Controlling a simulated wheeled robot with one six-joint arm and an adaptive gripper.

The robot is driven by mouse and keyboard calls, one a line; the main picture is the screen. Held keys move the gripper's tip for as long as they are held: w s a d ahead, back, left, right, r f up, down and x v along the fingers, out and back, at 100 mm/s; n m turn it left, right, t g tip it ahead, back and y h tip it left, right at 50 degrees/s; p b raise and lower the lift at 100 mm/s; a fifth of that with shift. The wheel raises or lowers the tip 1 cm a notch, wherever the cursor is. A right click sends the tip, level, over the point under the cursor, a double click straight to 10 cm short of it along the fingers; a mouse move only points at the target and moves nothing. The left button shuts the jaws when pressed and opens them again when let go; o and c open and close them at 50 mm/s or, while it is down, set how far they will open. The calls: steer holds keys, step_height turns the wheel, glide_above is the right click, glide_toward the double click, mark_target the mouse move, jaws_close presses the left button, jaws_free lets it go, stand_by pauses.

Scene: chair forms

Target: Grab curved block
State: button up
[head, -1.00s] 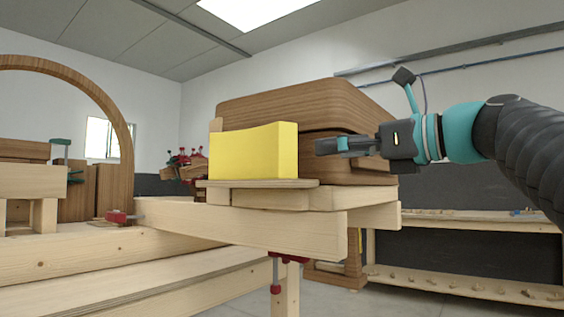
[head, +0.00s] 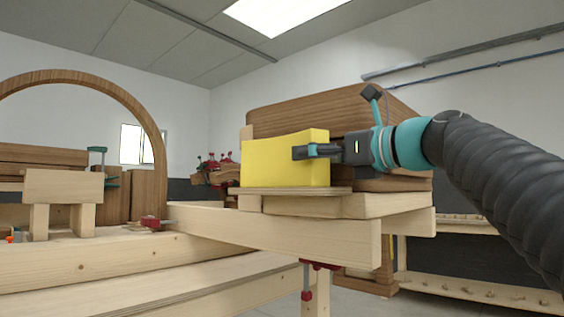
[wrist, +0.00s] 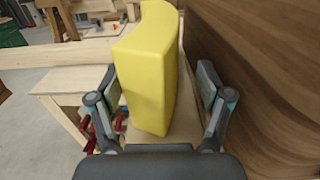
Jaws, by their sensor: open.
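The yellow curved block (head: 282,162) stands upright on a thin wooden board (head: 290,190) on top of a timber frame. In the wrist view the block (wrist: 152,75) lies between the two fingers of my gripper (wrist: 160,95), with a visible gap on each side. In the head view my gripper (head: 318,152) is at the right part of the block, with one finger in front of its near face. The jaws are open. The far finger is hidden behind the block in the head view.
A large brown wooden form (head: 340,110) stands close behind the block, near the right finger in the wrist view (wrist: 255,80). A wooden arch (head: 80,85) and a small trestle (head: 62,188) stand at left. A red clamp (head: 318,266) hangs below the frame.

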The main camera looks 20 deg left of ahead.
mark_target(282, 162)
steer(key=x, duration=0.3)
steer(key=shift+a, duration=0.1)
jaws_close()
